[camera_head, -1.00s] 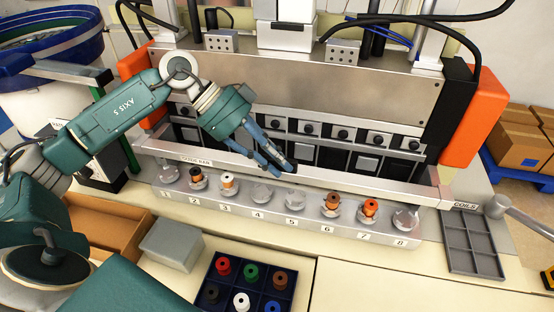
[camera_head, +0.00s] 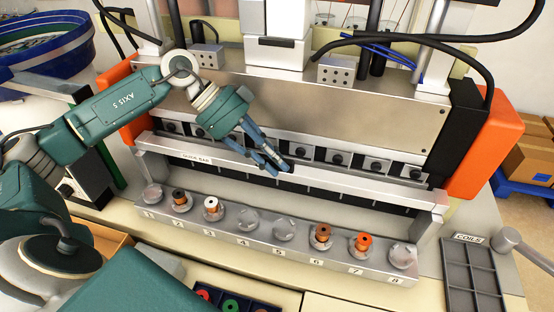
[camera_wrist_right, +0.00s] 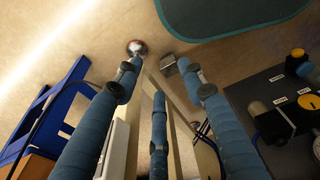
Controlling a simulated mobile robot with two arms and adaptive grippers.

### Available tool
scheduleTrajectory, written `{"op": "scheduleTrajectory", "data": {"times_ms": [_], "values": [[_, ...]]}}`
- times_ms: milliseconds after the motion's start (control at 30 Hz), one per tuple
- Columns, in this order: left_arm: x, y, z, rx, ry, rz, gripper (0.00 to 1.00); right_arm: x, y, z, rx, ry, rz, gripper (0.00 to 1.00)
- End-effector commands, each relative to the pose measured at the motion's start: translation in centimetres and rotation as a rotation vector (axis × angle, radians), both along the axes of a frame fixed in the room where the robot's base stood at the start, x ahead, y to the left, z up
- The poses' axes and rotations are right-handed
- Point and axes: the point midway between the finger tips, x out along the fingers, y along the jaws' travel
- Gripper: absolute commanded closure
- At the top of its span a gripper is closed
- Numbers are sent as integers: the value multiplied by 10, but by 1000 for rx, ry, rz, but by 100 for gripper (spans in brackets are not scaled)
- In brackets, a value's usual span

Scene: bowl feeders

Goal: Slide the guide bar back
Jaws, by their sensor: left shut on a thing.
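The guide bar (camera_head: 360,186) is a long light metal bar with a "GUIDE BAR" label near its left end. In the head view it runs across the front of the machine, behind and above the row of numbered coil posts (camera_head: 262,240). My left gripper (camera_head: 272,164) is shut on the bar, left of its middle; the fingers hide that stretch. My right gripper (camera_wrist_right: 158,75) shows only in the right wrist view. Its blue fingers are spread, with nothing between them.
Coils sit on some posts, and others are bare. A grey compartment tray (camera_head: 472,275) labelled "COILS" lies at the right. Orange end blocks (camera_head: 484,155) flank the machine. Small dark blocks (camera_head: 337,159) line its face behind the bar. A bare strip separates bar and posts.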

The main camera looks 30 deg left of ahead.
Motion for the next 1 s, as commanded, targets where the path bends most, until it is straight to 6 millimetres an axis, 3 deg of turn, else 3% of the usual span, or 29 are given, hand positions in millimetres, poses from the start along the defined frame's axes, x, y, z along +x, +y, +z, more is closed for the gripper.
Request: {"op": "scheduleTrajectory", "data": {"times_ms": [100,133,200,267,433,533,667,1000], "values": [[4,2,6,1,-20,6,100,-43,-3,-4,-6,62,0,60],[4,2,6,1,-20,6,76,-52,-4,-5,-7,76,0,60],[4,2,6,3,-19,6,62,-68,-5,-6,-10,99,-1,60],[4,2,5,2,-17,6,62,-74,-5,-6,-11,107,-1,60],[2,2,4,2,-12,4,62,-66,-4,-6,-8,93,0,60],[2,2,4,2,-11,2,62,-37,0,-3,-2,51,1,60],[0,10,11,4,-11,4,62,-41,-1,-4,-2,58,0,60],[-13,56,62,4,-14,6,62,-45,-1,-4,-4,64,0,60]]}}
